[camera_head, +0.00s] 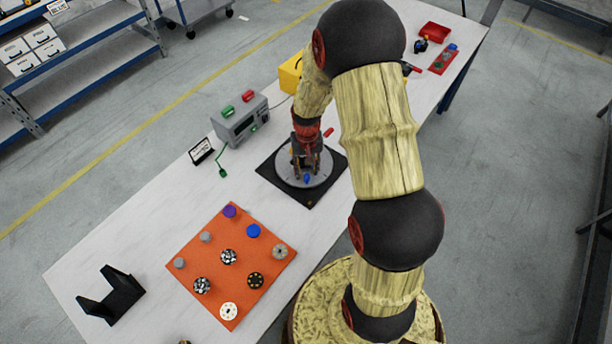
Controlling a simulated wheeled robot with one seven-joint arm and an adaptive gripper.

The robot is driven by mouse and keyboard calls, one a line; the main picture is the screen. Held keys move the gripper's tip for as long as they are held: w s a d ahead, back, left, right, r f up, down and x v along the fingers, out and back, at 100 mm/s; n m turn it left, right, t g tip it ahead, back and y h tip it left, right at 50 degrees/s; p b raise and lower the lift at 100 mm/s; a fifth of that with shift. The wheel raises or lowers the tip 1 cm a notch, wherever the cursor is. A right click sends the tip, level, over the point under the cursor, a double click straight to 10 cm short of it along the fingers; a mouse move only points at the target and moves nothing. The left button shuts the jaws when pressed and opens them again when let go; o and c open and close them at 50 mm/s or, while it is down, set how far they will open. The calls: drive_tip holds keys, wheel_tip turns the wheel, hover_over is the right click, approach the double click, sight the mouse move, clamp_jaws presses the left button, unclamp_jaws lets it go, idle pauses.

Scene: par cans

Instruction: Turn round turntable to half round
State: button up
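The round turntable (286,174) is a light grey disc on a black square base (274,176), near the middle of the white table. My gripper (306,172) points down over the disc and hides part of it. A small blue piece (307,178) shows at the gripper's fingertips, on or just above the disc. I cannot tell whether the fingers touch the blue piece or the disc, or how far apart they are.
A grey box device (240,120) and a small sign (201,151) stand left of the turntable on the table (150,219). An orange mat (210,246) holds several round pieces. A black bracket (112,295) and a yellow box (290,73) are also on the table.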

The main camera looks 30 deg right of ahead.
sight(307, 175)
drive_tip(key=shift+f, duration=2.1)
clamp_jaws()
